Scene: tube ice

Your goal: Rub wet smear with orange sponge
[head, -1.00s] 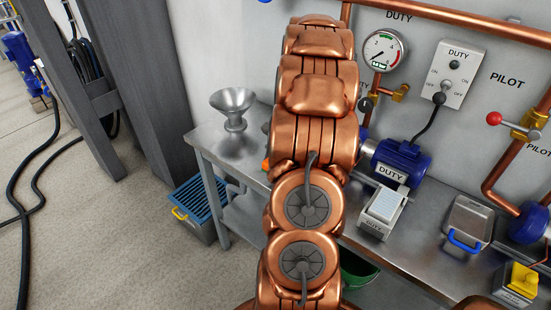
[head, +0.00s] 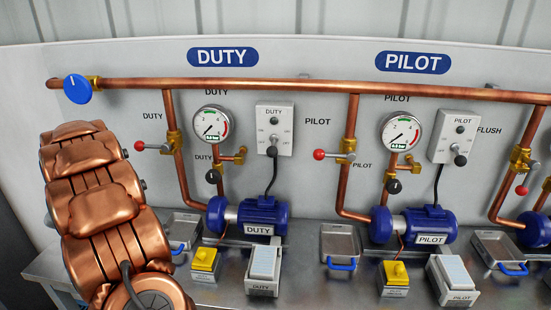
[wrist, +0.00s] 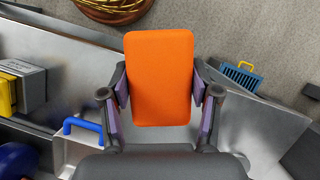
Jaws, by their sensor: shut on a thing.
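My gripper (wrist: 160,88) is shut on the orange sponge (wrist: 160,60), with one dark finger on each side. The sponge's broad orange face fills the middle of the wrist view, above the metal bench (wrist: 262,115). I cannot tell whether the sponge touches the bench. In the head view my copper-coloured arm stands at the left, and the gripper and sponge are out of sight. I cannot make out the wet smear in either view.
The bench carries a DUTY pump (head: 248,215), a PILOT pump (head: 413,224), metal trays with blue handles (head: 340,243) and yellow-topped boxes (head: 205,264). Copper pipes and valves line the wall behind. A blue-grilled crate (wrist: 243,77) shows at the wrist view's right.

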